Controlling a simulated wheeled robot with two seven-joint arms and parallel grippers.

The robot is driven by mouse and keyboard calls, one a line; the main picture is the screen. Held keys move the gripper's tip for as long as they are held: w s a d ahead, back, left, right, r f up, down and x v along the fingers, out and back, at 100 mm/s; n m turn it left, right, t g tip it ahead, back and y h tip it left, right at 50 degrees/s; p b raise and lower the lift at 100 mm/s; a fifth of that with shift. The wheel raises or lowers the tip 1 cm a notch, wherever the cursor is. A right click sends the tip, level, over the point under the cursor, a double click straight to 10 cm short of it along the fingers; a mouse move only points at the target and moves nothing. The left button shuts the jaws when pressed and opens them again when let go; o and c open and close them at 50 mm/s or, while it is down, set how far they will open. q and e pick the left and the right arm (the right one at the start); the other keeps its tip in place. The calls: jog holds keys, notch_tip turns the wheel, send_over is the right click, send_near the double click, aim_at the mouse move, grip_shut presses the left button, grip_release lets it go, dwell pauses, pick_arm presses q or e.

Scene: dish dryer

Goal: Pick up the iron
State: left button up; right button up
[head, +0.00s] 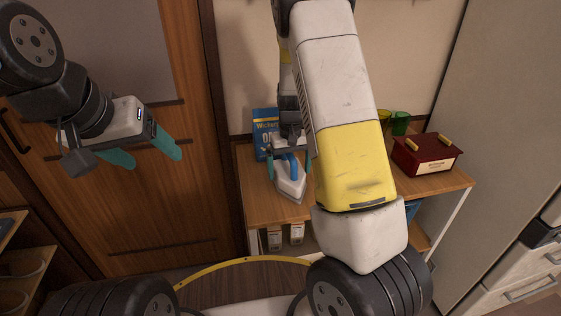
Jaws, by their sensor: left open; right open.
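The iron (291,181) has a white body and a blue handle and sits on the wooden top of a small shelf table (255,212). My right gripper (287,168) reaches down at the iron from behind, with its teal fingers at the handle. Its fingers are open, and I cannot tell whether they touch the handle. My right arm covers part of the table to the right of the iron. My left gripper (146,154) is open and empty in front of the wooden door, away from the table.
A blue box (263,123) stands behind the iron. A dark red box (427,153) with yellow handles and a green cup (400,122) stand at the table's right. Small cartons (296,233) are on the lower shelf. White drawers (520,284) are at right, a wooden door (150,215) at left.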

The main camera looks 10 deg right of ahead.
jog(key=shift+f, duration=0.25)
jog(key=c, duration=1.6)
jog(key=shift+r, duration=0.1)
jog(key=c, duration=0.3)
jog(key=shift+c, duration=0.2)
jog(key=shift+r, duration=0.15)
